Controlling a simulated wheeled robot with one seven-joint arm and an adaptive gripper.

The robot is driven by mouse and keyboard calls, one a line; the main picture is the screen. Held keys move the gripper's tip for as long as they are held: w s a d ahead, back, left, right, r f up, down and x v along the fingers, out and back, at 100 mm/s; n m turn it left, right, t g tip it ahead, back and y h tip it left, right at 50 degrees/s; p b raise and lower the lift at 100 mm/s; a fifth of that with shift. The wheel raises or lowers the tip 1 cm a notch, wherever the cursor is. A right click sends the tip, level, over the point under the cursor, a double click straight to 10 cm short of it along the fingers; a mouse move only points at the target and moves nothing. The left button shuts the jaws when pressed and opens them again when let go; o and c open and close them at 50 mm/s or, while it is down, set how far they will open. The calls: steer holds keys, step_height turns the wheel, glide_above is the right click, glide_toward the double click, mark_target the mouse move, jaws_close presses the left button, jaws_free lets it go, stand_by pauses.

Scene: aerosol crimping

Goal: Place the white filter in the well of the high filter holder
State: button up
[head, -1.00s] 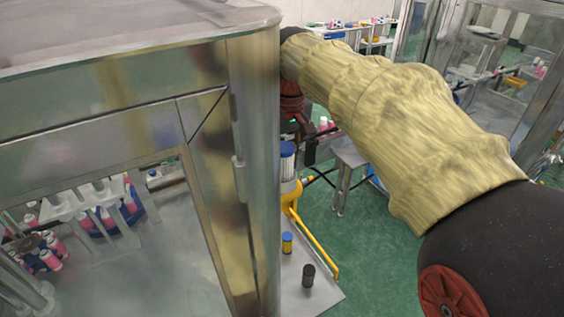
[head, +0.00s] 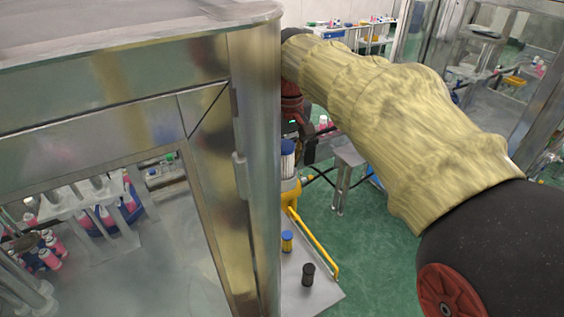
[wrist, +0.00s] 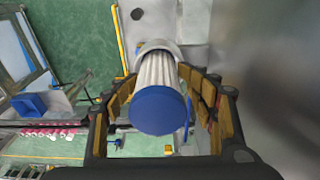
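The white filter (wrist: 155,74) is a pleated white cylinder with a blue end cap (wrist: 157,110) facing my wrist camera. It stands upright in the head view (head: 287,161), over the yellow high filter holder (head: 291,190). My gripper (wrist: 157,76) has its two tan-padded fingers on either side of the filter, their tips closed against its sides. In the wrist view the filter's far end meets the pale round rim of the holder (wrist: 153,45). I cannot tell how deep it sits in the well. In the head view my gripper is mostly hidden behind the metal post.
A metal cabinet (head: 110,90) with a thick corner post fills the left of the head view, close beside the holder. A small blue-capped yellow filter (head: 287,241) and a black cylinder (head: 308,274) stand on the plate near a yellow handle (head: 318,247). Green floor lies right.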

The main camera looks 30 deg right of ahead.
steer(key=shift+r+p, duration=0.3)
steer(key=shift+r, duration=0.1)
steer(key=r, duration=0.4)
steer(key=s+r, duration=0.1)
steer(key=r, duration=0.7)
steer(key=shift+s+r+b, duration=0.1)
steer(key=shift+s+b, duration=0.15)
steer(key=shift+b, duration=0.1)
